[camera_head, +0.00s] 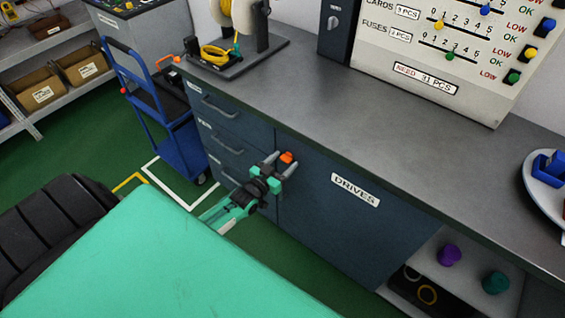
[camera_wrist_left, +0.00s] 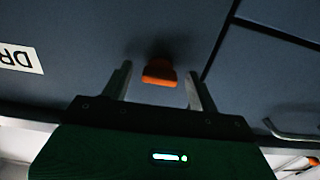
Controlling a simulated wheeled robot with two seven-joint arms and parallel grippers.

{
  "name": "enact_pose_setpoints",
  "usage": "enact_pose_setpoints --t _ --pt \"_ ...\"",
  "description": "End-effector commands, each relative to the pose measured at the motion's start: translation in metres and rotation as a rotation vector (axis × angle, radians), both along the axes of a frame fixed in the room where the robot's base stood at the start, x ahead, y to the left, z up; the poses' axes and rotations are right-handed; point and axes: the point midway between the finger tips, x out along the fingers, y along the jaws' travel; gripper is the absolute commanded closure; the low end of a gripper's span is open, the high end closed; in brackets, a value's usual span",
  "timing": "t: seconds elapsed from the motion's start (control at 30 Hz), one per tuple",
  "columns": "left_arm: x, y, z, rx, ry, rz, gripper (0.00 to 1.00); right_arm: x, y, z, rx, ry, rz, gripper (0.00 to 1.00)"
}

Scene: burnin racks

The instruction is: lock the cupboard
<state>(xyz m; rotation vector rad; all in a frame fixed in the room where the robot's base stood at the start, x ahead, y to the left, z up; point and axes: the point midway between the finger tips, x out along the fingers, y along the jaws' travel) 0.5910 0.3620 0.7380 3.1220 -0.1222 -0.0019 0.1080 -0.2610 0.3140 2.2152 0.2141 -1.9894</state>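The cupboard (camera_head: 328,226) is a dark blue door labelled DRIVES, under the grey worktop. The door looks shut. An orange knob (camera_head: 287,157) sits near its upper left corner. My left gripper (camera_head: 283,164) is at the door with its fingers on either side of the knob. In the left wrist view the orange knob (camera_wrist_left: 159,73) lies between the two spread fingertips, with a gap on each side. I cannot tell how deep the fingers reach around it. My right gripper is not in view.
Drawers (camera_head: 226,125) with bar handles stand left of the door. A blue trolley (camera_head: 178,140) stands further left. The worktop (camera_head: 330,95) holds a reel stand and a counting panel (camera_head: 450,50). Right of the door is an open shelf (camera_head: 452,268) with purple and teal knobs.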

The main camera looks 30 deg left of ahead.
Motion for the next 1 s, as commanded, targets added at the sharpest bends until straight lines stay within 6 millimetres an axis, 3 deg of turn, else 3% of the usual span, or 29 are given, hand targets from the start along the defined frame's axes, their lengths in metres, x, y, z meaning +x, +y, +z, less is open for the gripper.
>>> enact_pose_setpoints --t 0.27,0.43,0.83,1.0 --pt "-0.001 0.000 0.000 0.001 0.000 0.000 0.40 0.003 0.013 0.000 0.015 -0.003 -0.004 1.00" --pt "-0.013 0.001 -0.001 0.001 0.001 0.000 0.40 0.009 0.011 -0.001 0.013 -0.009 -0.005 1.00" --pt "-0.082 0.006 -0.002 0.001 0.002 0.000 0.40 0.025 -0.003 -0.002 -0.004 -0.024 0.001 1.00" --pt "-0.110 0.009 -0.002 0.001 0.002 0.000 0.40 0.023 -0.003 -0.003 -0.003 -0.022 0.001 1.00"
